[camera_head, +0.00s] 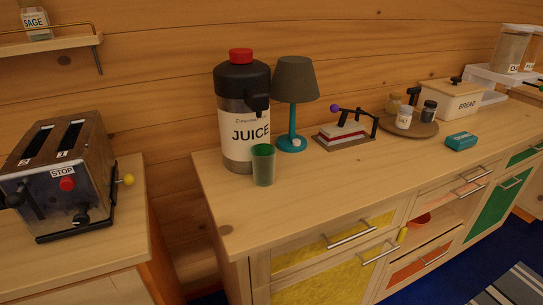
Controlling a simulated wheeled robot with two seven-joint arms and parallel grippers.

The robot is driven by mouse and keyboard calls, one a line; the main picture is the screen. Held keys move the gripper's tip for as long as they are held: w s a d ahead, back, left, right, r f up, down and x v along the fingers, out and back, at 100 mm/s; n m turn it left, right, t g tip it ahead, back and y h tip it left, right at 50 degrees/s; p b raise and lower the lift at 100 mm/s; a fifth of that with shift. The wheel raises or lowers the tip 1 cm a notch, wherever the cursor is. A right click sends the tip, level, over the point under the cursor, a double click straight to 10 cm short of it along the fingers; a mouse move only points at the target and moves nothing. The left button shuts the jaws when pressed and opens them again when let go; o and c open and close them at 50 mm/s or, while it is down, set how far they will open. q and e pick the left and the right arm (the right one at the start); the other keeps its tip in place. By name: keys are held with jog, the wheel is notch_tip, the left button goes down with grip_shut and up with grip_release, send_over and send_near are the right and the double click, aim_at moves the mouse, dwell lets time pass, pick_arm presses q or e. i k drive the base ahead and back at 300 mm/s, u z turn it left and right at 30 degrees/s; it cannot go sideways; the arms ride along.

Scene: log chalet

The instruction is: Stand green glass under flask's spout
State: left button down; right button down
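The green glass (263,166) stands upright on the wooden counter, just in front of the flask and a little to its right. The flask (238,135) is a steel and black dispenser with a red cap and a JUICE label. Its black spout (257,103) juts out toward the front right, above the glass in the picture. I cannot tell exactly whether the glass is straight below the spout. Neither of my grippers shows in this view.
A teal lamp (292,117) stands right of the flask. Farther right are a red book-like item (343,133), a round tray (424,129), a bread box (452,101) and a teal box (461,141). The counter (330,187) is clear in front. A toaster (62,170) stands left, across a gap.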

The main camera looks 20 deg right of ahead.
aim_at(264, 166)
jog(key=u, duration=2.75)
jog(key=k, duration=1.55)
jog(key=z, duration=1.8)
jog(key=i, duration=0.5)
